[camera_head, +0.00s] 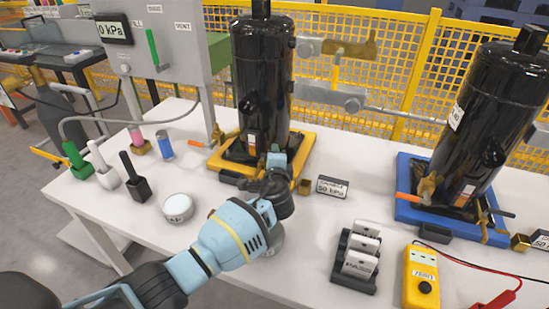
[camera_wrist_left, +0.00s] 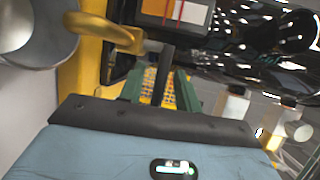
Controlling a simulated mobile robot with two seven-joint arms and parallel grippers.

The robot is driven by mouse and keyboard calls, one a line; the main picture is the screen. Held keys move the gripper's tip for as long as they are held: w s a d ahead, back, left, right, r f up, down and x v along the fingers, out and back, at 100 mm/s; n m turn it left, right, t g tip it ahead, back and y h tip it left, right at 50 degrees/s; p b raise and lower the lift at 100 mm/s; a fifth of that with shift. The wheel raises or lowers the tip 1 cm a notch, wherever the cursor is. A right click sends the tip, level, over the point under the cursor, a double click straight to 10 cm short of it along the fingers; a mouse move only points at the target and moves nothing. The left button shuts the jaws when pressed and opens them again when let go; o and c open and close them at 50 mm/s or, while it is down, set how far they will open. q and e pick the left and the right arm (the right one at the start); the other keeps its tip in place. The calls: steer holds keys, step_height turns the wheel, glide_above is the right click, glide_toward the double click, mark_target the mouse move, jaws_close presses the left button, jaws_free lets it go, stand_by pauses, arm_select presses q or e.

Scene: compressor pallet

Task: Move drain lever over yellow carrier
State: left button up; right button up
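A black compressor (camera_head: 262,80) stands upright on the yellow carrier (camera_head: 300,152) on the table. My left gripper (camera_head: 277,160) is low at the front of this compressor, above the front right part of the carrier. In the left wrist view its green fingers (camera_wrist_left: 162,88) stand apart. A thin dark bar (camera_wrist_left: 166,68) shows in the gap between them. It may be the drain lever, but I cannot tell for sure. Neither finger clearly touches the bar. A yellow curved part (camera_wrist_left: 100,28) and an orange-and-white label (camera_wrist_left: 178,14) are close by. My right gripper is not in view.
A 50 kPa display block (camera_head: 332,187) stands right of my gripper. A black rack (camera_head: 354,262) with white tags and a yellow meter (camera_head: 421,276) are at the front. A second compressor (camera_head: 483,120) stands on a blue carrier (camera_head: 408,180). A round white puck (camera_head: 178,207) lies left.

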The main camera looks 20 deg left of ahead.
arm_select(q)
steer(key=shift+c, duration=0.2)
jaws_close()
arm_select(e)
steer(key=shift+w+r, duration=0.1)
